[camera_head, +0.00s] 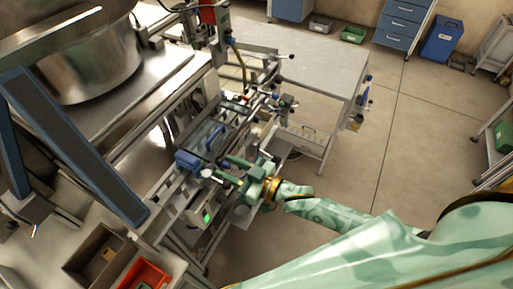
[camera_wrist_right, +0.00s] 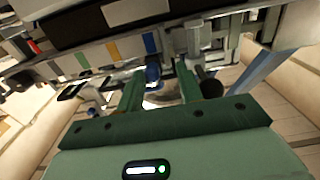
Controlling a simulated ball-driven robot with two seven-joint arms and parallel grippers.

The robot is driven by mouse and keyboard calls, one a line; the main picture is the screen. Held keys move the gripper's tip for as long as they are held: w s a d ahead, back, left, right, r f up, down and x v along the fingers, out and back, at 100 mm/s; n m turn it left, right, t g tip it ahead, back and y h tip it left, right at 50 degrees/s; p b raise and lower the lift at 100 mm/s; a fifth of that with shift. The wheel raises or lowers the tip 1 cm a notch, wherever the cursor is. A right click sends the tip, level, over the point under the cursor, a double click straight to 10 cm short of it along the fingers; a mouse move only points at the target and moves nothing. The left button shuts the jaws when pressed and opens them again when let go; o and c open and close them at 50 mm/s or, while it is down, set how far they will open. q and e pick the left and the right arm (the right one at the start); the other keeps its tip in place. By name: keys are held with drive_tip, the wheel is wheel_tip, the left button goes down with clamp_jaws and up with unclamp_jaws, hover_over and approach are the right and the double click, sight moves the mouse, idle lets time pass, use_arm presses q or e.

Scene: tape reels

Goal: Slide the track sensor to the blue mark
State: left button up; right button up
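My right gripper (camera_head: 220,169) reaches in from the right to the front of the tape machine, beside a blue block (camera_head: 187,160). In the right wrist view its two green fingers (camera_wrist_right: 160,84) are apart, with a visible gap. A small blue part (camera_wrist_right: 153,72) shows between or just beyond them; I cannot tell whether it touches a finger. Ahead runs a pale rail with coloured marks: a blue mark (camera_wrist_right: 150,43), a yellow one (camera_wrist_right: 112,50) and a green one (camera_wrist_right: 82,58). I cannot tell for certain which part is the track sensor. My left gripper is out of view.
A black round knob (camera_wrist_right: 210,88) sits close by the right-hand finger. A metal cylinder (camera_wrist_right: 194,38) stands above it at the rail. A grey bin (camera_head: 98,255) and an orange bin (camera_head: 145,273) lie at the lower left. Open floor (camera_head: 390,150) lies to the right.

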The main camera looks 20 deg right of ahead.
drive_tip(key=b+v, duration=0.1)
drive_tip(key=v, duration=1.5)
drive_tip(key=shift+s+b, duration=0.25)
drive_tip(key=shift+b, duration=0.1)
drive_tip(key=shift+f, duration=0.15)
drive_tip(key=s+d+f+g+h+b, duration=0.25)
drive_tip(key=d+f, duration=0.25)
drive_tip(key=f, duration=0.6)
drive_tip(key=s+d+f+m+g+h+b, duration=0.15)
drive_tip(key=s+d+f+h, duration=0.3)
drive_tip(key=f, duration=0.55)
drive_tip(key=s+d+f+g+h+b, duration=0.1)
drive_tip(key=s+d+f+g+h, duration=0.15)
drive_tip(key=d+f, duration=0.6)
drive_tip(key=s+a+f+m+g+h+b, duration=0.1)
drive_tip(key=s+a+f+g+b, duration=0.25)
drive_tip(key=s+f, duration=0.65)
drive_tip(key=s+a+f+m+g+h+b, duration=0.1)
drive_tip(key=s+a+f+g+b, duration=0.25)
drive_tip(key=s+f, duration=0.7)
drive_tip(key=w+a+f+b, duration=0.3)
drive_tip(key=a+f, duration=0.3)
drive_tip(key=shift+w, duration=0.25)
